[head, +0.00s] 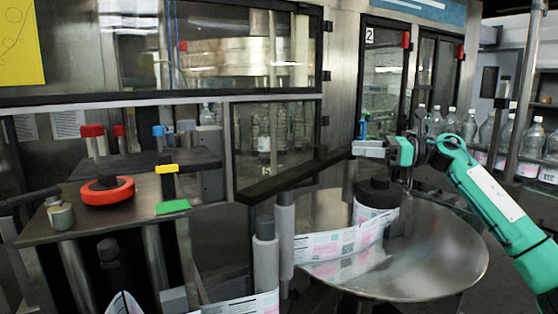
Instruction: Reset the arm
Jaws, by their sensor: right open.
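My right arm comes in from the right edge, green with a white panel. My right gripper (370,147) is open and points left, above the round metal reel table (440,255). It sits above and slightly behind the black hub (378,190) and appears apart from it. A printed label web (335,245) wraps around the hub and runs left to grey rollers (265,245). My left gripper does not show.
A dark bar (290,177) slants just left of my right gripper. A side table at left bears a red-orange ring (107,191) and a green pad (173,207). Glass machine doors (275,145) stand behind. Bottles (468,125) line the right back.

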